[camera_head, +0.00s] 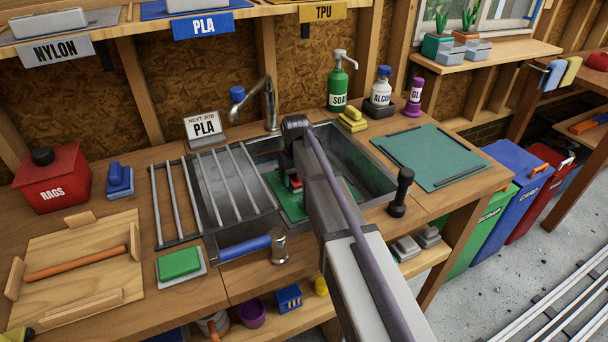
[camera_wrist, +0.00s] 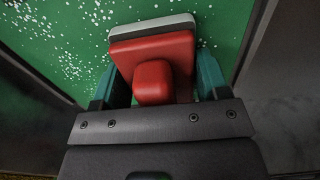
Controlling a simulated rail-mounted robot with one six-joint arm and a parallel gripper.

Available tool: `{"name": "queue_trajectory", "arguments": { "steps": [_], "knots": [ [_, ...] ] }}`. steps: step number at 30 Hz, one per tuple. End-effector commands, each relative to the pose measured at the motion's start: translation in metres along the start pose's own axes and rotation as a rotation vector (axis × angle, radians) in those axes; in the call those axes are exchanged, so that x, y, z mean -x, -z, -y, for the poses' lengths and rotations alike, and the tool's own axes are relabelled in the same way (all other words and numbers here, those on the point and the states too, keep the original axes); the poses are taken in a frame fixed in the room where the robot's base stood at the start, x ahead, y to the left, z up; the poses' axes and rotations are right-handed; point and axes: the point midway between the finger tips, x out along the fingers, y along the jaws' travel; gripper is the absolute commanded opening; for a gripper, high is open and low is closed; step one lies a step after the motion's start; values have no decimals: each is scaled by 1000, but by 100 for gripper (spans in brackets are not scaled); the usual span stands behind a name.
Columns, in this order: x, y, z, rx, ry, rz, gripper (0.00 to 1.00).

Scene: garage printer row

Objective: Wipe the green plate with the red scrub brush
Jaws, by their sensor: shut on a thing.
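The green plate (camera_head: 341,187) lies in the metal sink basin, partly hidden behind my arm in the head view. In the wrist view the green plate (camera_wrist: 60,45) fills the background and carries many white specks. The red scrub brush (camera_wrist: 180,52) is between the two teal fingers of my gripper (camera_wrist: 154,82), with its pale bristle edge toward the plate. In the head view the brush (camera_head: 296,182) shows only as a small red patch below my wrist. My gripper is shut on the brush, down in the sink. I cannot tell whether the bristles touch the plate.
The sink's steel walls (camera_head: 372,160) surround the gripper closely. A rack of metal bars (camera_head: 176,205) stands left of the basin. A black-handled tool (camera_head: 401,190) stands at the right front rim, and a blue-handled tool (camera_head: 245,247) lies in front. A soap bottle (camera_head: 338,85) stands behind.

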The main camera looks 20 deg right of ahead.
Motion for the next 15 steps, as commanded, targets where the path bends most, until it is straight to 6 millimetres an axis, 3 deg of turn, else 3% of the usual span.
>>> {"name": "queue_trajectory", "arguments": {
  "steps": [7, 15],
  "knots": [
    [-1, 0, 8, 1, 3, 0, 49],
    [1, 0, 35, 1, 3, 0, 49]
  ]
}}
